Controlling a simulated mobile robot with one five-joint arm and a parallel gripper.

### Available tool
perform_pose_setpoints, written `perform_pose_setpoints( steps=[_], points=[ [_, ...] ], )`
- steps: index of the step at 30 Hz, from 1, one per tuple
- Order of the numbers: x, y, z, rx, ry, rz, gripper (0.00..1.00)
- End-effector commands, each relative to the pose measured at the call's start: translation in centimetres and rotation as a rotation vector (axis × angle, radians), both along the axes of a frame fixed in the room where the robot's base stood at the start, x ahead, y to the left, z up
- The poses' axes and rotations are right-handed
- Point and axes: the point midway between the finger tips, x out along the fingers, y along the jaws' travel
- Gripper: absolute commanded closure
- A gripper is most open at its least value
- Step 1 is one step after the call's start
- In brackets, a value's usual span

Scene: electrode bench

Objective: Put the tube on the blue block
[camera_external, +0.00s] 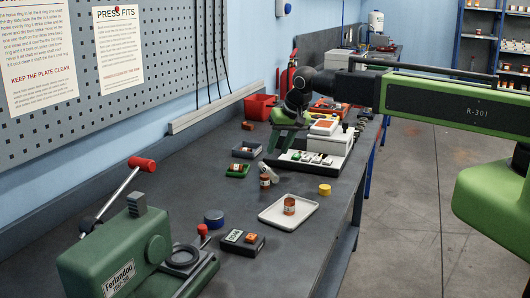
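A small pale tube-like piece (265,169) lies tilted on the bench, touching or close behind a small brown-orange jar (264,182); I cannot tell for certain that it is the tube. A short round blue piece (213,218) stands on the bench near the green press; it is the only solid blue block-like thing I make out. My gripper (278,150) is beyond the pale piece, pointing down over the bench beside the white-topped instrument. Its two green fingers are spread apart, and I see nothing between them.
A green press (120,255) with a red-knobbed lever fills the near left. A white tray (273,220) holds a jar. A black box (243,242), yellow cylinder (324,189), green tray (238,171) and grey-blue tray (247,149) stand around. The white-topped instrument (325,140) is near my gripper.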

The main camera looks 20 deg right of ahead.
Motion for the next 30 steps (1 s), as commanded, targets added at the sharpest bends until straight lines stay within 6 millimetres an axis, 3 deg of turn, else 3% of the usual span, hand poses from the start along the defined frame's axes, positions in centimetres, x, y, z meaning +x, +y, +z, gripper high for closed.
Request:
perform_pose_setpoints(
  steps=[1, 4, 14, 17, 20, 24, 27, 30],
  points=[
    [-0.6, -0.2, 2.0, 0.0, 0.0, 0.0, 0.66],
    [-1.1, -0.4, 3.0, 0.0, 0.0, 0.001, 0.66],
    [-1.3, -0.4, 2.9, 0.0, 0.0, 0.0, 0.66],
    [-1.1, -1.7, 2.8, -0.009, 0.009, -0.005, 0.66],
    [-0.8, -7.9, 2.3, -0.056, 0.055, -0.017, 0.66],
    [-2.3, -21.1, 1.4, -0.135, 0.19, -0.018, 0.66],
    [-4.6, -28.3, 1.0, -0.158, 0.281, -0.004, 0.66],
    [-6.9, -33.2, 0.9, -0.158, 0.351, 0.013, 0.66]
  ],
)
